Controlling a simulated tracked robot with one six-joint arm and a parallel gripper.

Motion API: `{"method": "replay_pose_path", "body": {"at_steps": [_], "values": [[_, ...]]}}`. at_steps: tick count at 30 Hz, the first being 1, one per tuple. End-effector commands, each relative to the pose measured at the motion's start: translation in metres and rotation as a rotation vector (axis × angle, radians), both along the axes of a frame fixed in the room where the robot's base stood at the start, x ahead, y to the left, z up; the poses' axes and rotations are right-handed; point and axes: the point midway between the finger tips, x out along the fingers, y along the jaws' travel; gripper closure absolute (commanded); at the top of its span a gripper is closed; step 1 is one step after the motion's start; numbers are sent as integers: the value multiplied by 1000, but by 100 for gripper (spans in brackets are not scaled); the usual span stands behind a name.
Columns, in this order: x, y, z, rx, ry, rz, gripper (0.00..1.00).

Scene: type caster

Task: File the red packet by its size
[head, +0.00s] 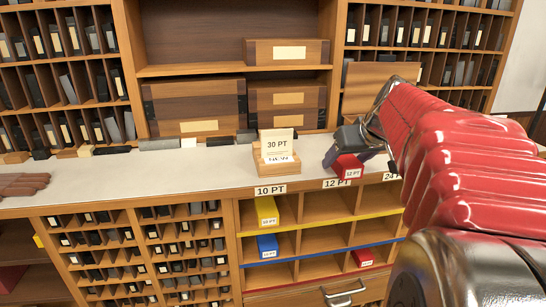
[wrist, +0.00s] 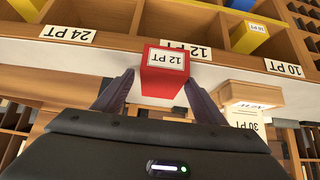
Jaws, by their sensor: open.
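The red packet (head: 348,168), labelled 12 PT, sits on the pale counter near its front edge. In the wrist view the red packet (wrist: 165,84) stands between the two spread fingers of my gripper (wrist: 160,88). The fingers are open, one on each side; I cannot tell whether either touches it. In the head view my gripper (head: 345,150) partly covers the packet from behind. Below the counter is a pigeonhole rack (head: 323,207) with columns labelled 10 PT, 12 PT and 24 PT and rows edged yellow, blue and red.
A wooden block with a 30 PT card (head: 278,150) stands left of the packet. A yellow packet (head: 266,211) and a blue packet (head: 267,246) lie in the 10 PT column. Another red packet (head: 363,257) lies in the red-edged row, right column. The upper 12 PT holes look empty.

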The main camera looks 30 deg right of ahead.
Motion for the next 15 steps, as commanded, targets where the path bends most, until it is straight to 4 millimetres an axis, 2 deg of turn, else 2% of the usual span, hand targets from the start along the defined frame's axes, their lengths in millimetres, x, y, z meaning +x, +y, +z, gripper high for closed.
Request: {"method": "replay_pose_path", "body": {"at_steps": [9,15], "values": [[0,1,0,0,0,1,35],[0,1,0,0,0,1,48]]}}
